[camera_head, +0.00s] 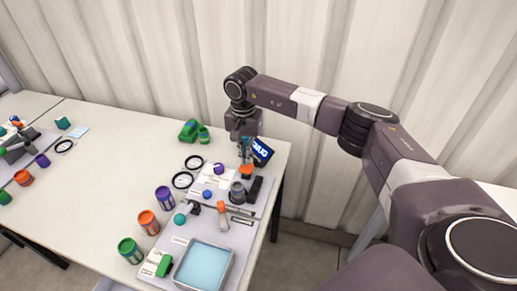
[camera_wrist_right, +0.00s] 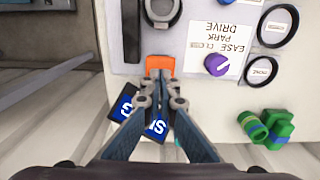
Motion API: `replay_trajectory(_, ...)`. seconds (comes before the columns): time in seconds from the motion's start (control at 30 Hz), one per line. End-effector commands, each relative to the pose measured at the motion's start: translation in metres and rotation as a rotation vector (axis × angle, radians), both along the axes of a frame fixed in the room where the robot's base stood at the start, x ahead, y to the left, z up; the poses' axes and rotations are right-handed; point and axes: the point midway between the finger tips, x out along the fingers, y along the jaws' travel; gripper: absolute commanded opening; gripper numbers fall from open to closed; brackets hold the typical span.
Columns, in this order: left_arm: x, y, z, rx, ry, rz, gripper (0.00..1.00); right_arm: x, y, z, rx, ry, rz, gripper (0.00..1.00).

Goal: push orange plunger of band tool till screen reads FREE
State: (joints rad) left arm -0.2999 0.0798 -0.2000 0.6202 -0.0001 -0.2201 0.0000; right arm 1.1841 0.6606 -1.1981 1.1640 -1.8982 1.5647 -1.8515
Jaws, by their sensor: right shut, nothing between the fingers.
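The band tool's orange plunger (camera_head: 246,171) is at the back of the grey board, and it also shows in the right wrist view (camera_wrist_right: 160,63). My right gripper (camera_head: 246,161) points down over it, shut and empty. In the right wrist view its fingertips (camera_wrist_right: 160,79) are at the plunger's near edge; whether they touch is unclear. The small blue screen (camera_head: 263,150) stands just right of the gripper. White letters show on it, partly hidden by the fingers in the wrist view (camera_wrist_right: 157,127); I cannot read the whole word. My left gripper is not in view.
A purple knob (camera_wrist_right: 216,64) sits on a label card beside the plunger. Black rings (camera_head: 182,180), green parts (camera_head: 190,130), several coloured cans (camera_head: 165,198) and a blue-lined tray (camera_head: 231,262) are around. The table's left middle is clear.

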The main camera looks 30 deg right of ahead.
Motion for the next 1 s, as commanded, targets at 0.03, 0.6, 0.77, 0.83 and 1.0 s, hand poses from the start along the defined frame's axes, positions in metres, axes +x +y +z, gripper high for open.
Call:
replay_trajectory(0.03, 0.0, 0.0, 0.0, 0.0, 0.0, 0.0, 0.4, 0.0, 0.0, 0.0, 0.0, 0.0, 0.0, 0.0)
replay_trajectory(0.6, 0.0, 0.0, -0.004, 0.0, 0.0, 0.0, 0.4, 0.0, 0.0, -0.004, 0.0, 0.0, 0.0, 0.0)
replay_trajectory(0.77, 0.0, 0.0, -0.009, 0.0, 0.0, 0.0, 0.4, 0.0, 0.0, -0.011, -0.001, 0.001, 0.0, 0.0)
replay_trajectory(0.83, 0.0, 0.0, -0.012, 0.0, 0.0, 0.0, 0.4, 0.0, 0.0, -0.014, -0.001, 0.001, 0.0, 0.0)
replay_trajectory(1.0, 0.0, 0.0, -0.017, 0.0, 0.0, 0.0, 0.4, 0.0, 0.0, -0.021, -0.001, 0.001, 0.0, 0.0)
